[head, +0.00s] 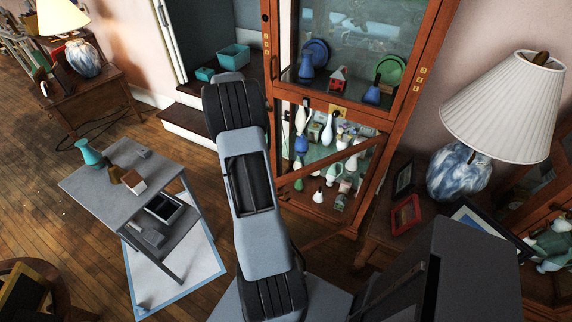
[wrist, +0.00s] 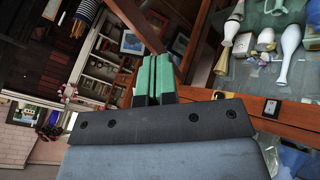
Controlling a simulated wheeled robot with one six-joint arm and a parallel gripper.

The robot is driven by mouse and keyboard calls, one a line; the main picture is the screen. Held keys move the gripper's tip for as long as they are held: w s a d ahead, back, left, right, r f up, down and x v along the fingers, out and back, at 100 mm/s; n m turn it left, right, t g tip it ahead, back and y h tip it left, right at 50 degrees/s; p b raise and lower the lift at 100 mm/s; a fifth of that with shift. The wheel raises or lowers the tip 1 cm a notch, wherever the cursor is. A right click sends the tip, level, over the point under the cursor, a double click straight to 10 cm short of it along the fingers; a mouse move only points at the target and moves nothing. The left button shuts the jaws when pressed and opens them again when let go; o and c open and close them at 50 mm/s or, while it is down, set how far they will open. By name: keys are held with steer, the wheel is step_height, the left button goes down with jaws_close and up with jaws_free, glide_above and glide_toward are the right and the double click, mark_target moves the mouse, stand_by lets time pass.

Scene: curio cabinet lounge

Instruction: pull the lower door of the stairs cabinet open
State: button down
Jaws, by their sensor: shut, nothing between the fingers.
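The stairs cabinet (head: 435,40) is a tall wooden case with glass doors, right of the steps in the head view. Its lower door (head: 335,163) appears to stand partly open, its wooden rails slanting out from the right side. White, green and blue vases (head: 328,130) show inside. My gripper (wrist: 153,80) has green fingertips, shut together with nothing between them. In the wrist view a wooden bar (wrist: 225,97) runs right from behind the fingers; I cannot tell whether they touch it. In the head view my arm hides the gripper and part of the door's free edge.
A grey side table (head: 120,185) with small vessels stands at the left. A lamp (head: 500,105) and picture frames (head: 407,214) stand on a wooden table at the right, close to the cabinet. Steps (head: 187,122) lie left of the cabinet. Some wooden floor is bare.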

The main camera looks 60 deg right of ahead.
steer(key=s+a+f+p, duration=0.1)
steer(key=s+f+p, duration=0.1)
steer(key=s+f, duration=0.5)
steer(key=shift+s+a+f+p, duration=0.2)
steer(key=shift+s+a+p, duration=0.15)
steer(key=shift+s, duration=0.65)
